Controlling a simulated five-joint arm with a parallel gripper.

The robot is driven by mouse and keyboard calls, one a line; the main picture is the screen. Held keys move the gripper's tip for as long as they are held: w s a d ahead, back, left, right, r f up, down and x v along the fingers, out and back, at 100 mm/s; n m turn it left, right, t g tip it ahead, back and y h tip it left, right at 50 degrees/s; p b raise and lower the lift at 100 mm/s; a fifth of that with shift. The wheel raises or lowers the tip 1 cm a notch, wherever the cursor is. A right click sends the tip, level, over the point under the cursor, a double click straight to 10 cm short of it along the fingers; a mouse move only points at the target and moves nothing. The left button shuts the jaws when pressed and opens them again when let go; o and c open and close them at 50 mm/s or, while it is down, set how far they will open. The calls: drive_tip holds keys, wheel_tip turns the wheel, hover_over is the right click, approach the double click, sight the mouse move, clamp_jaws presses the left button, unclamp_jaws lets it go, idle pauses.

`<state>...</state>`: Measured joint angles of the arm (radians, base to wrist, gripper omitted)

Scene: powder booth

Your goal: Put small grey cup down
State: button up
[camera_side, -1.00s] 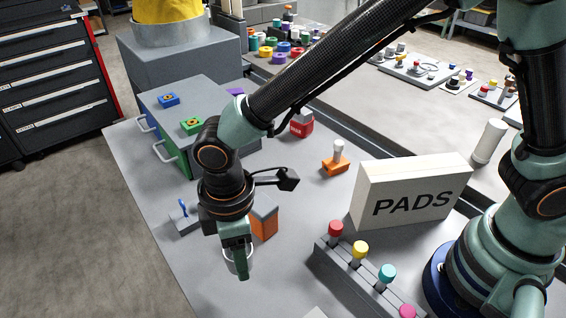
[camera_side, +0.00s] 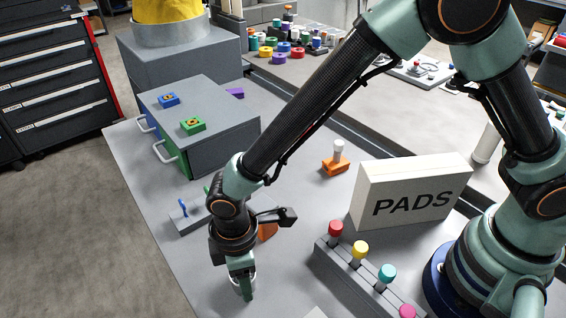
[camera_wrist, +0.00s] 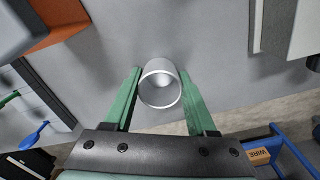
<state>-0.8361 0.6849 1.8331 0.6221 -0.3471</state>
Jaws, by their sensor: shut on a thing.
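The small grey cup (camera_wrist: 160,88) is between the two green fingers of my gripper (camera_wrist: 160,90) in the wrist view. Its round open mouth faces the camera. In the side view my gripper (camera_side: 243,284) points down over the front part of the grey table (camera_side: 205,262). It is shut on the cup, which is mostly hidden behind the fingers there. I cannot tell whether the cup's base touches the table.
An orange block (camera_side: 268,231) stands close behind my gripper, also at upper left in the wrist view (camera_wrist: 52,18). A rack (camera_side: 340,268) with coloured knobs and a PADS box (camera_side: 412,195) stand to the right. Drawers (camera_side: 205,125) stand behind. The table's left edge is near.

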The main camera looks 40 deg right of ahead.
drive_tip(key=o, duration=1.4)
wheel_tip(320, 180, up, 11)
drive_tip(key=w+d+r+m+t+y, duration=0.1)
drive_tip(key=w+d+r+m, duration=0.15)
drive_tip(key=d+r, duration=0.35)
drive_tip(key=w+d+r+m+t, duration=0.15)
drive_tip(key=d+r+m, duration=0.25)
drive_tip(key=d, duration=0.5)
drive_tip(key=shift+s+d+r+m+t+h, duration=0.15)
drive_tip(key=shift+s+d+r+m+t, duration=0.75)
drive_tip(key=shift+d, duration=1.8)
drive_tip(key=shift+s+d+r+m+t+h, duration=0.25)
drive_tip(key=shift+d+m, duration=1.2)
drive_tip(key=shift+d, duration=1.2)
drive_tip(key=shift+s+d+r+m+t+h, duration=0.1)
drive_tip(key=shift+s+d+r+m+t, duration=0.8)
drive_tip(key=shift+d, duration=1.8)
drive_tip(key=shift+w+f+m+g, duration=0.2)
drive_tip(key=shift+w+m+g, duration=0.1)
drive_tip(key=shift+g, duration=0.2)
